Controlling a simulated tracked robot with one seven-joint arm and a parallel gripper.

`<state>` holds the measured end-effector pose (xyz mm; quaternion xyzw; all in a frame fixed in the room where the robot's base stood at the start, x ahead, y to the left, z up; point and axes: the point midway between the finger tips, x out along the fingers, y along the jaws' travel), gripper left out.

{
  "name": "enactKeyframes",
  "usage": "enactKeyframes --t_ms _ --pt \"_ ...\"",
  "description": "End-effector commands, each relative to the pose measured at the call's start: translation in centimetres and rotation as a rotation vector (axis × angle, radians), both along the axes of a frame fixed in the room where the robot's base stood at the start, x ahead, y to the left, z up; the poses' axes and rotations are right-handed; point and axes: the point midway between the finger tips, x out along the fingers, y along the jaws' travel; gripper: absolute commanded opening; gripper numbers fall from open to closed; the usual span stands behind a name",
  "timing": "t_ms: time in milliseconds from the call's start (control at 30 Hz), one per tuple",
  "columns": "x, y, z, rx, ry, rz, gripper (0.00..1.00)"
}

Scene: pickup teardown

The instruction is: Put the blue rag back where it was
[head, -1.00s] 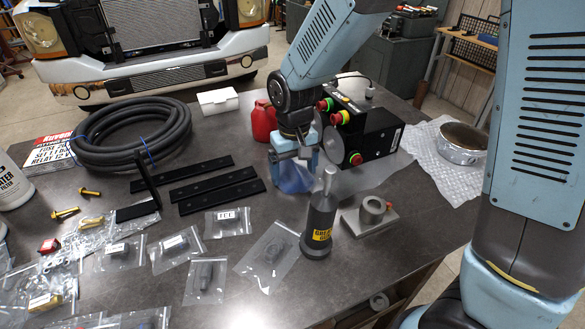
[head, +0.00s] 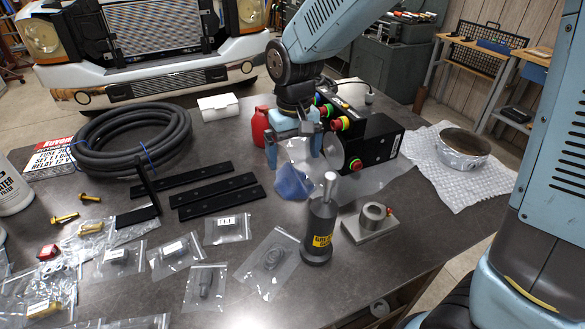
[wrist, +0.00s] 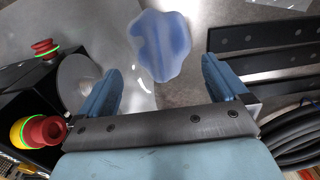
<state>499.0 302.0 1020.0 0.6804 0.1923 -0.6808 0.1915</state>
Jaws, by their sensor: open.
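The blue rag (head: 294,183) lies crumpled on the dark table, partly on a clear plastic sheet, behind the grease bottle. It also shows in the wrist view (wrist: 160,45), beyond and between my fingers. My gripper (head: 296,150) is open and empty, raised above and behind the rag. In the wrist view my gripper's two blue fingers (wrist: 165,88) are wide apart, and the rag is clear of both.
A dark grease bottle (head: 320,228) stands just in front of the rag. A black box (head: 370,140) with red buttons stands right of my gripper. Black bars (head: 218,202) and a coiled hose (head: 130,138) lie left. A metal block (head: 370,222) sits right of the bottle.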

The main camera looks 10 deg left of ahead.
Motion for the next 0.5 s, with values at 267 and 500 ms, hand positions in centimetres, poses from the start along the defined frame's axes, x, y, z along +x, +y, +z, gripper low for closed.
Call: enactKeyframes --t_ms 267,500 --pt "0.0 0.1 4.2 0.001 -0.002 0.000 1.00" --pt "0.0 0.0 5.4 0.000 0.000 0.000 1.00"
